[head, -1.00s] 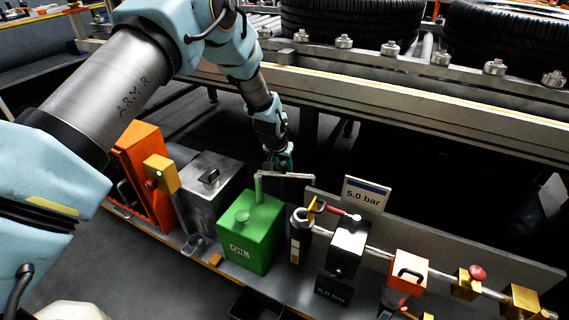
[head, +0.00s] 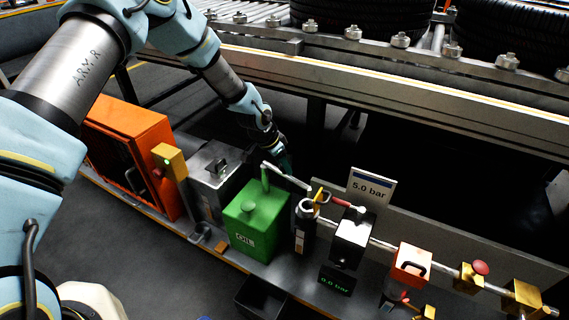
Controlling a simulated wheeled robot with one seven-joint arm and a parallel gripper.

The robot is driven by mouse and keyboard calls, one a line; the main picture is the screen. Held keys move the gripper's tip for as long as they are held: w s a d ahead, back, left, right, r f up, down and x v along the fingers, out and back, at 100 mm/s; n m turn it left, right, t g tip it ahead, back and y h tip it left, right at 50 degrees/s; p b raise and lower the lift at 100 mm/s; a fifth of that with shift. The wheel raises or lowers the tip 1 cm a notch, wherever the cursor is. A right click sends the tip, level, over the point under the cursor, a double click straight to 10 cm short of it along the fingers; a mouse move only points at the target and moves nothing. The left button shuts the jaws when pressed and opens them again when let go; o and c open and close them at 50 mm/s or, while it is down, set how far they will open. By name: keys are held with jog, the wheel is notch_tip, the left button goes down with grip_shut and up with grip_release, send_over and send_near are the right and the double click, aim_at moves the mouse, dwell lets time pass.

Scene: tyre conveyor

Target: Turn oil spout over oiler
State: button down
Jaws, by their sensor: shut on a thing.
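The green oil can (head: 256,224) stands on the bench with a pale green upright pipe on top. Its light grey spout arm (head: 292,180) runs from the pipe top to the right and slightly down. The spout's end is close above the oiler (head: 304,238), a dark upright cylinder with a pale ring-shaped top. From this angle I cannot tell whether the end is exactly over the opening. My gripper (head: 278,167) is at the spout arm near the pipe, shut on it; the fingers are small and dark.
A black box (head: 352,243) with a red-handled lever stands right of the oiler, before a "5.0 bar" sign (head: 371,188). An orange cabinet (head: 130,150) and grey metal box (head: 217,178) stand left. The conveyor (head: 400,95) with tyres runs behind.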

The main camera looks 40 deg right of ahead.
dwell(0.3)
jog(key=shift+c, duration=2.3)
grip_release()
jog(key=shift+r, duration=0.1)
jog(key=v, duration=1)
jog(key=shift+r, duration=0.3)
jog(key=shift+w+a, duration=0.1)
jog(key=shift+a, duration=0.1)
